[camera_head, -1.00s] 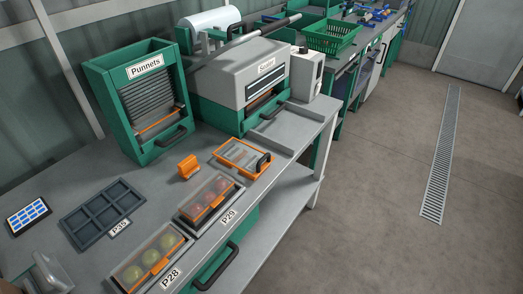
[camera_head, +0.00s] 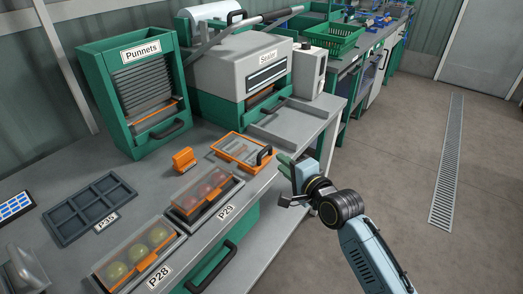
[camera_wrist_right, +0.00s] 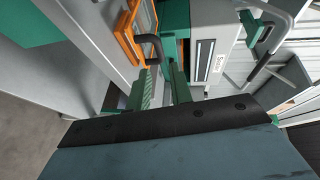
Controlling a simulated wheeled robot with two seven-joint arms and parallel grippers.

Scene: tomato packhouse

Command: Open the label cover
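The label cover (camera_head: 240,149) is a flat orange-framed panel with a clear window, lying shut on the bench in front of the sealer. Its black handle (camera_head: 264,155) is on its right side. The orange frame (camera_wrist_right: 125,38) and the dark handle (camera_wrist_right: 153,42) also show in the right wrist view. My right gripper (camera_head: 288,166) is just right of the handle, off the bench's front edge. In the wrist view its two green fingers (camera_wrist_right: 160,75) are apart, with the handle just beyond the tips. My left gripper is out of view.
The sealer (camera_head: 240,72) and punnet dispenser (camera_head: 130,90) stand behind. Lidded trays P29 (camera_head: 222,210) and P28 (camera_head: 178,255) lie in front, left of the cover. An orange block (camera_head: 184,160) and the P35 tray (camera_head: 90,207) are farther left.

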